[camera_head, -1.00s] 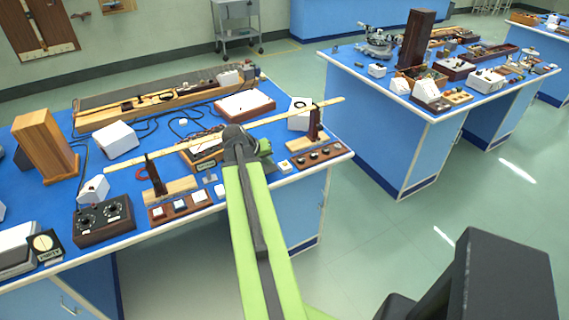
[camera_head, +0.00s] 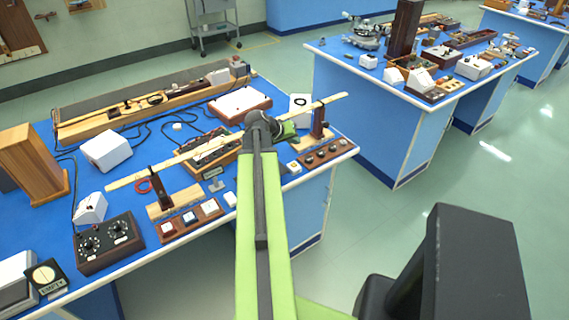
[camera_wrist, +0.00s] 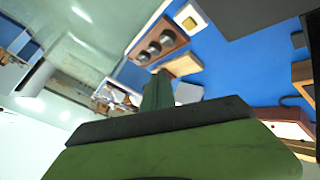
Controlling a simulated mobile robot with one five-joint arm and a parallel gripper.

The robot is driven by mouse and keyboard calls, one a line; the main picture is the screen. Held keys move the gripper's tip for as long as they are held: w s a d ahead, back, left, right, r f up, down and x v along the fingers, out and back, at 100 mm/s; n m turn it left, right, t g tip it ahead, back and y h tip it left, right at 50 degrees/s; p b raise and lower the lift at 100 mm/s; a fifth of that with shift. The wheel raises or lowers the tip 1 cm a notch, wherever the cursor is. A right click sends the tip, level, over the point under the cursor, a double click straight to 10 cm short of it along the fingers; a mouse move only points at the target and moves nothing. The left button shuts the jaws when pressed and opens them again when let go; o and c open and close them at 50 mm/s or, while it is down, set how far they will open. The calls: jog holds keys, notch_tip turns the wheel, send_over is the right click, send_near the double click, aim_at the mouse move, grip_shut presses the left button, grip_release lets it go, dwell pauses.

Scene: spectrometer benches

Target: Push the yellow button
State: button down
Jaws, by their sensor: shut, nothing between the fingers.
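The yellow button (camera_wrist: 190,20) is a small yellow square on a white housing, near the top of the wrist view. In the head view its small pale housing (camera_head: 293,167) sits near the front edge of the blue bench, just right of my arm. My gripper (camera_wrist: 158,92) shows as dark green fingers in the middle of the wrist view, shut and empty. It appears apart from the button.
A wooden strip with dark round knobs (camera_head: 327,155) lies right of the button. A long wooden rule (camera_head: 160,172) spans the bench behind. Open floor (camera_head: 370,225) lies right.

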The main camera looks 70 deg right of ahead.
jog(key=b, duration=0.9)
send_over(292, 167)
notch_tip(292, 167, down, 9)
jog(key=shift+r, duration=0.1)
dwell(1.6)
jog(key=shift+f+b, duration=0.3)
jog(key=shift+f, duration=0.1)
jog(key=shift+f+b, duration=0.5)
dwell(0.4)
jog(key=shift+s+r+p, duration=0.1)
jog(key=shift+r+p, duration=0.8)
jog(key=shift+r, duration=0.05)
